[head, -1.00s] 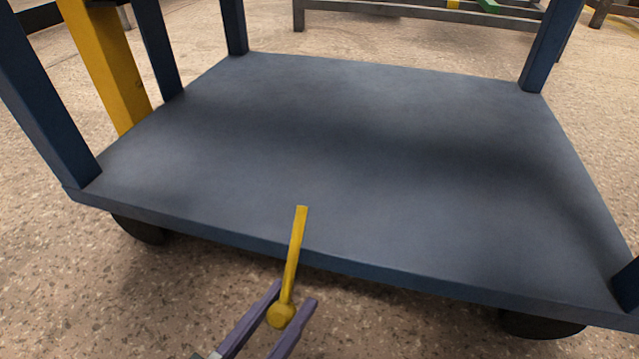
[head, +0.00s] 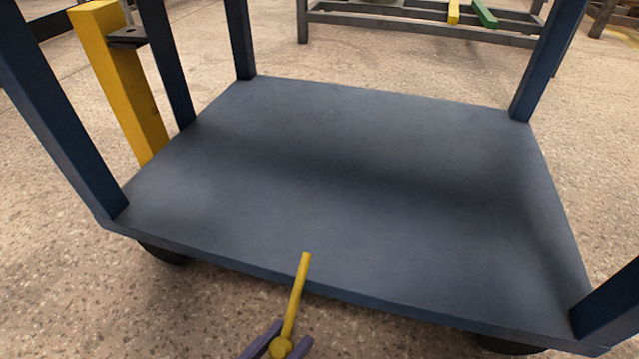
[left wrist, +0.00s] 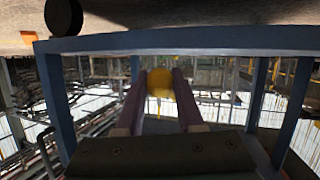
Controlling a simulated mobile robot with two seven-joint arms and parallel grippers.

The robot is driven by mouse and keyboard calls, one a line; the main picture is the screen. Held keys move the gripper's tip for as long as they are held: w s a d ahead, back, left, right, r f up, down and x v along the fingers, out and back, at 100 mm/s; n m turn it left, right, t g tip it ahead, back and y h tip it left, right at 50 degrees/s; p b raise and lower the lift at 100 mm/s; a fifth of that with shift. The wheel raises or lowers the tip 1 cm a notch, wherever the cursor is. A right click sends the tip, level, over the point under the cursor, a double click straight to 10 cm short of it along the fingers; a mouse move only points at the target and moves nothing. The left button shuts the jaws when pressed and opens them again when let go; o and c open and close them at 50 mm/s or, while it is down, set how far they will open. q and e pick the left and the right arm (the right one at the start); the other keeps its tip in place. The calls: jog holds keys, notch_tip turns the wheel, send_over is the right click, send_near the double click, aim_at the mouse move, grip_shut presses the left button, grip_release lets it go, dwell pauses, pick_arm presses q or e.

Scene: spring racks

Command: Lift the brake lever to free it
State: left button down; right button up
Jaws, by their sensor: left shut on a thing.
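The brake lever is a thin yellow bar (head: 298,295) with a round yellow knob (head: 281,348) at its near end. It shows at the front edge of the blue cart (head: 330,190) in the head view. My left gripper (head: 290,336), with purple fingers, is shut on the knob, one finger on each side. In the left wrist view the knob (left wrist: 160,84) sits between the fingertips, and the bar is hidden behind it. The lever's far end overlaps the deck in the picture; its mounting is not clear. My right gripper is not in view.
Blue posts rise at the deck's corners, and dark wheels (head: 165,252) show under it. A yellow post (head: 122,85) with a dark bracket (head: 128,38) stands at the left. A grey rack (head: 390,25) stands behind. The deck is empty.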

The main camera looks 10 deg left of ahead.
aim_at(283, 340)
pick_arm(q)
jog(key=r+g+p, duration=0.1)
jog(key=r+p, duration=0.1)
jog(key=p, duration=0.1)
jog(key=r+g+p, duration=0.2)
jog(key=p, duration=0.2)
jog(key=s+r+g+p, duration=0.1)
jog(key=r+p, duration=0.1)
jog(key=p, duration=0.1)
jog(key=shift+r+n, duration=0.3)
jog(key=shift+n, duration=0.1)
jog(key=r+g+p, duration=0.1)
jog(key=p, duration=0.1)
jog(key=r+g+p, duration=0.1)
jog(key=p, duration=0.1)
jog(key=r+g+p, duration=0.1)
jog(key=p, duration=0.1)
jog(key=shift+w+r+n+g+y, duration=0.15)
jog(key=shift+w+n+g+y, duration=0.15)
jog(key=shift+g+y, duration=0.1)
jog(key=shift+w+r+g+p, duration=0.2)
jog(key=shift+r+g+p, duration=0.5)
jog(key=shift+g+p, duration=0.2)
jog(key=shift+w+r+p, duration=0.3)
jog(key=shift+r+p, duration=0.05)
jog(key=shift+r, duration=0.15)
jog(key=shift+w+d, duration=0.1)
jog(key=c, duration=0.5)
grip_release()
jog(key=shift+c, duration=0.2)
